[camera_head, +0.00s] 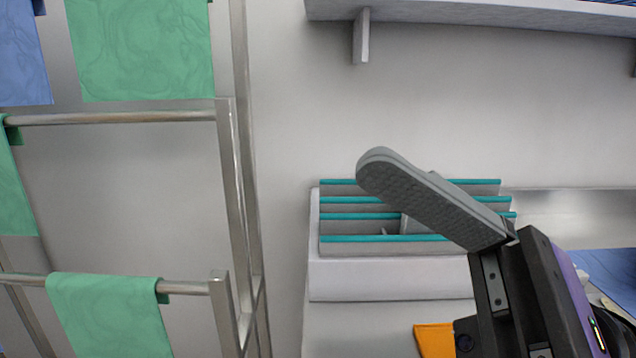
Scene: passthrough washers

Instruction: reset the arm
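My gripper (432,200) reaches in from the lower right, pointing up and to the left. One long grey finger with a textured face shows clearly. The other finger cannot be made out clearly, so the opening between them cannot be judged. No object shows at the visible fingertip. My dark wrist shows behind it at the lower right, with a purple part at its side.
A white rack (390,275) with teal-edged dividers stands behind my gripper against the wall. A metal rail frame (232,180) with green cloths (110,315) and a blue cloth (22,55) stands left. A shelf (470,14) is above. An orange item (434,340) lies below.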

